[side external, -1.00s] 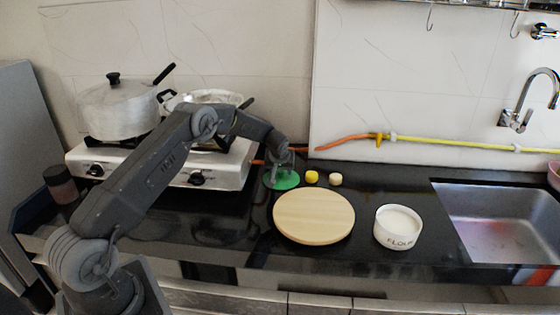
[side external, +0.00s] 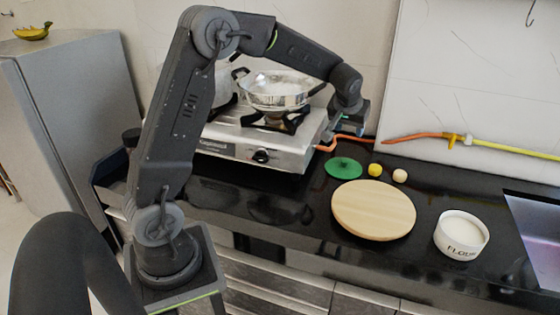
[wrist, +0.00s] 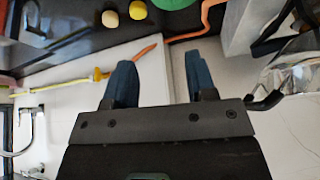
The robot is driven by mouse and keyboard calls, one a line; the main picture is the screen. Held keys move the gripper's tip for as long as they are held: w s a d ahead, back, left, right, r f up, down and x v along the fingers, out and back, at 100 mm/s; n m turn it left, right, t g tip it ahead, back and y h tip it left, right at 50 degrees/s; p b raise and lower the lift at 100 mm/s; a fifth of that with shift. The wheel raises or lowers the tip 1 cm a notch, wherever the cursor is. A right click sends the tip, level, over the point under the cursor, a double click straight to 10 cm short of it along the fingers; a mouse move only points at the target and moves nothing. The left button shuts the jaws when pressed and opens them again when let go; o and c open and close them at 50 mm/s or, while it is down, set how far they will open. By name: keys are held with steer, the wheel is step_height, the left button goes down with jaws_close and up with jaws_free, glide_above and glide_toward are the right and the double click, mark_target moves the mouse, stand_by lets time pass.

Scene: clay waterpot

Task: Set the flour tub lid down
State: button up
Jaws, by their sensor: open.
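The green flour tub lid (side external: 344,167) lies flat on the black counter, behind and left of the round wooden board. Its edge also shows at the top of the wrist view (wrist: 174,4). The white flour tub (side external: 461,236), marked FLOUR, stands uncovered at the right with white flour inside. My gripper (wrist: 160,84) is open and empty, its two dark blue fingers apart. In the side view it is raised above and behind the lid, clear of it, and its fingers are hard to make out there.
The round wooden board (side external: 373,211) lies in front of the lid. A yellow ball (side external: 375,170) and a cream ball (side external: 400,175) sit right of the lid. The stove (side external: 262,140) with pans stands left. An orange hose (side external: 410,136) runs behind.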

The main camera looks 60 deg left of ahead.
steer(key=s+d+r+m+h, duration=0.1)
steer(key=s+d+r+m, duration=0.15)
steer(key=s+d, duration=0.35)
steer(key=s+d+r+m, duration=0.1)
steer(key=s+d+r, duration=0.25)
steer(key=s, duration=0.45)
steer(key=s+d+r+m+h, duration=0.1)
steer(key=s+d+r, duration=0.25)
steer(key=s, duration=0.45)
steer(key=s+d+f+m+t+h, duration=0.1)
steer(key=s+d, duration=0.3)
steer(key=s, duration=0.4)
steer(key=shift+s+d+f+m, duration=0.15)
steer(key=shift+s+f+m, duration=0.25)
steer(key=shift+f+m, duration=0.45)
